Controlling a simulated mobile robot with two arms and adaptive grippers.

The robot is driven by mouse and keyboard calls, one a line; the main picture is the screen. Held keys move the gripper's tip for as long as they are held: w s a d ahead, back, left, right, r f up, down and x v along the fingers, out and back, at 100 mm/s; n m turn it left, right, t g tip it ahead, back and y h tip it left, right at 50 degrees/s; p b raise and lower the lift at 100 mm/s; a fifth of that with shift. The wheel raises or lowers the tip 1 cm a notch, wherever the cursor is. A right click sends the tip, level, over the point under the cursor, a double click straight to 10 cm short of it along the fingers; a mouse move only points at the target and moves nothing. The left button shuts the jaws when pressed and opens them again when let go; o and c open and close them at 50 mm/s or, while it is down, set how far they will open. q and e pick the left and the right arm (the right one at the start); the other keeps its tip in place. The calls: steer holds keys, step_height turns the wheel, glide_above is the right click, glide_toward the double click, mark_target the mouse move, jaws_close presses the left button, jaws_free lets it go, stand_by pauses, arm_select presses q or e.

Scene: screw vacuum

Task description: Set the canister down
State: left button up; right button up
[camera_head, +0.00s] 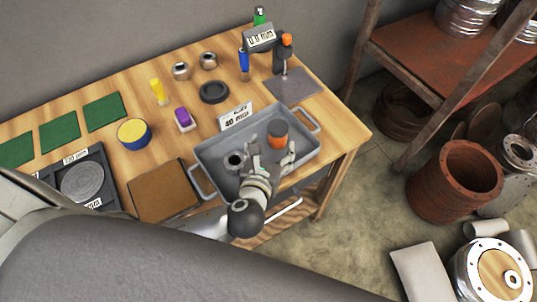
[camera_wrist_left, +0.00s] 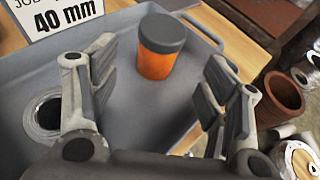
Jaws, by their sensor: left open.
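The orange canister with a dark grey lid (camera_head: 278,134) stands upright in the grey metal tray (camera_head: 211,151) on the workbench, towards the tray's right side. It also shows in the left wrist view (camera_wrist_left: 161,60), standing on the tray floor. My left gripper (camera_head: 272,154) is over the tray, its fingers spread wide on the near side of the canister. In the left wrist view the canister shows between the two open fingers, with clear space around it, and neither finger touches it. My right gripper is in neither view.
A metal ring-shaped part (camera_wrist_left: 43,115) lies in the tray, left of the left finger. A "40 mm" sign (camera_head: 235,117) stands at the tray's back edge. A brown board (camera_head: 160,190) lies left of the tray. A gauge stand (camera_head: 285,55) is behind it.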

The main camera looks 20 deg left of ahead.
arm_select(q)
steer(key=shift+v, duration=1.75)
